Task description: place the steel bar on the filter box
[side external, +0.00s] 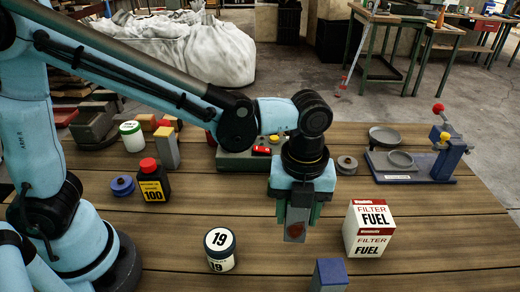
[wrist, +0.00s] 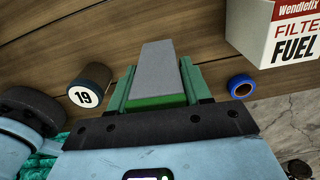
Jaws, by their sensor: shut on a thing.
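The steel bar (side external: 295,231) is a flat grey bar with a reddish-brown patch, pointing down from my gripper (side external: 298,208) in the side view. In the wrist view the bar (wrist: 158,68) lies between the green fingers of my gripper (wrist: 157,80), which is shut on it. The filter box (side external: 368,230) is a white and red carton marked FILTER FUEL, standing on the table to the right of the bar and apart from it. The box (wrist: 275,32) is cut off at the upper right of the wrist view. Its top is bare in the side view.
A jar marked 19 (side external: 220,249) stands left of the bar. A blue-grey block (side external: 330,274) is at the front edge. A black bottle (side external: 153,181), a green-grey case (side external: 240,160) and a blue fixture (side external: 425,163) stand farther back. Table between bar and box is clear.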

